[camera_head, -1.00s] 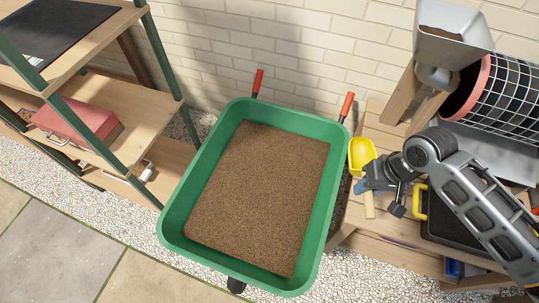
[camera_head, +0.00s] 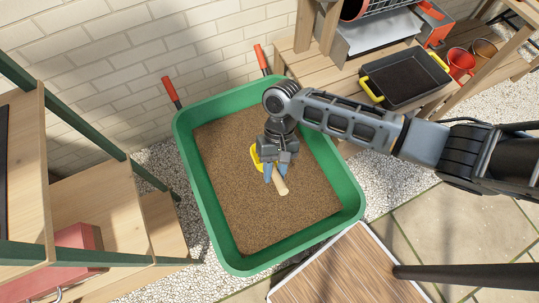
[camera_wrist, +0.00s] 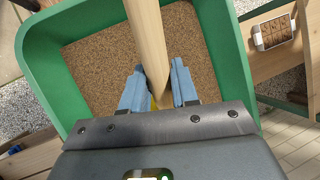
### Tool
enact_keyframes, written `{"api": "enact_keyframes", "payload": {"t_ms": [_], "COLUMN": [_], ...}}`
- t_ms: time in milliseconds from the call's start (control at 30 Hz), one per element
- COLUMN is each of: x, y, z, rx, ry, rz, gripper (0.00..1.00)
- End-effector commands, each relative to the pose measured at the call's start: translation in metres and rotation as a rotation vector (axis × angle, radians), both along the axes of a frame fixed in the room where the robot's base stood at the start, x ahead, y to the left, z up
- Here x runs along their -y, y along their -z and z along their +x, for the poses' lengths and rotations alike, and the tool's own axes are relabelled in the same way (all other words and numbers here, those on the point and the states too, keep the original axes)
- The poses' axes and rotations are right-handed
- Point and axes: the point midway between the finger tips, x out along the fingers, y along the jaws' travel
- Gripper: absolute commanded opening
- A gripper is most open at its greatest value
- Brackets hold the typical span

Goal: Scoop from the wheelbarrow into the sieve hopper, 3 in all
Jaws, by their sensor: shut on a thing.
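The green wheelbarrow (camera_head: 203,205) is full of brown gravel (camera_head: 235,200). Its wall also shows in the wrist view (camera_wrist: 42,70). My gripper (camera_head: 275,172) is over the middle of the gravel, shut on the scoop's wooden handle (camera_head: 281,187). The scoop's yellow bowl (camera_head: 256,158) is partly hidden behind my gripper, and I cannot tell whether it touches the gravel or holds any. In the wrist view the blue fingertips (camera_wrist: 160,90) sit either side of the handle (camera_wrist: 147,40). Only the red-rimmed lower part of the sieve drum (camera_head: 352,10) shows; the hopper is out of view.
A wooden bench (camera_head: 300,65) stands behind the wheelbarrow, with a black tray with yellow handles (camera_head: 405,78) and red pots (camera_head: 461,62) to the right. Shelving with a red box (camera_head: 78,240) is at the left. A wood-topped surface (camera_head: 350,270) lies close at the front.

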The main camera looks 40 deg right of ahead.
Motion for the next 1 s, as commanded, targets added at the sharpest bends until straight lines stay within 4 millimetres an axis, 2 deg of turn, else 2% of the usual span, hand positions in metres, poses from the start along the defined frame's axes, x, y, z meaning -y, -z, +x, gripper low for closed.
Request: {"api": "enact_keyframes", "payload": {"t_ms": [100, 200, 1000], "x": [-0.009, -0.012, -0.011], "y": [-0.003, 0.001, 0.052], "z": [-0.018, -0.023, -0.021], "rx": [-0.088, -0.113, -0.109], "ry": [0.041, 0.052, 0.05], "rz": [0.016, 0.018, 0.018], "gripper": [0.0, 0.0, 0.0]}}
